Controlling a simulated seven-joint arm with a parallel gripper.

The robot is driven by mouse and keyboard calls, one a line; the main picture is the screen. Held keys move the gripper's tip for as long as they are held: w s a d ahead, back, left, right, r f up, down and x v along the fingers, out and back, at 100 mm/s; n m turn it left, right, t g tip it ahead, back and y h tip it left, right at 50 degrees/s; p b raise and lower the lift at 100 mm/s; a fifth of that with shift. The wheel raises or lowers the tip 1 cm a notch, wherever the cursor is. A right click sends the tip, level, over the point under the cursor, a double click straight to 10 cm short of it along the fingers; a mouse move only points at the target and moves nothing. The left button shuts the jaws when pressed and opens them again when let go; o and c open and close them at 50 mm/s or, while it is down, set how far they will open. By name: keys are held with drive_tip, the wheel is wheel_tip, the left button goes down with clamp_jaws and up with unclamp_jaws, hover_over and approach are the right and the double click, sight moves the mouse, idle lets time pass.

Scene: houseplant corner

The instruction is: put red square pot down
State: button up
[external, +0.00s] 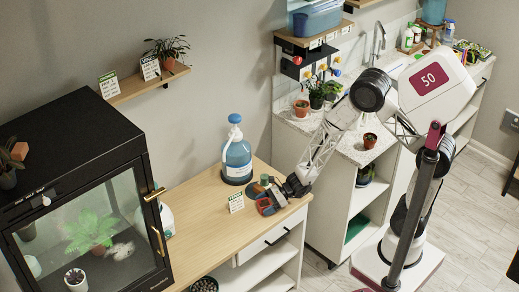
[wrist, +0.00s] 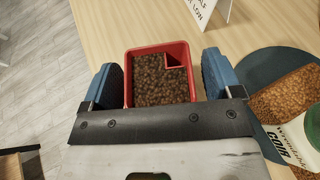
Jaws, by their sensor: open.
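The red square pot (wrist: 128,58), filled with brown pellet-like soil, stands on the wooden counter in the wrist view. My gripper (wrist: 160,82) has its two blue fingers on either side of the pot, apart, with narrow gaps showing at both sides. In the external view my gripper (external: 268,194) is low over the counter's right end, and only a little of the red pot (external: 265,208) shows there. The pot's base is hidden, and I cannot tell whether a finger touches it.
A white label card (external: 236,202) stands close to my gripper. A large blue pump bottle (external: 237,158) stands behind. In the wrist view a dark blue round thing (wrist: 262,62) lies right, with a pellet-filled pack (wrist: 285,97) over it. The black glass cabinet (external: 85,190) bounds the counter's left.

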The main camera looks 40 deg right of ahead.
drive_tip(key=shift+r, duration=0.2)
drive_tip(key=shift+v, duration=5.95)
drive_tip(key=shift+s+f, duration=0.1)
drive_tip(key=shift+s+r, duration=0.1)
drive_tip(key=shift+r, duration=0.3)
drive_tip(key=s+d+r+n+g+h, duration=0.1)
drive_tip(key=s+d+r+n+g, duration=0.1)
drive_tip(key=s+r+n, duration=0.35)
drive_tip(key=s+d+r+n+g+h, duration=0.1)
drive_tip(key=s+d+r+n+g, duration=0.15)
drive_tip(key=r+n, duration=0.5)
drive_tip(key=s+d+r+n+t+h, duration=0.2)
drive_tip(key=s+d+r+n+h, duration=0.7)
drive_tip(key=s+d+r, duration=0.5)
drive_tip(key=shift+s+d+r+h, duration=0.2)
drive_tip(key=shift+d+r+h, duration=0.3)
drive_tip(key=shift+d+h, duration=0.35)
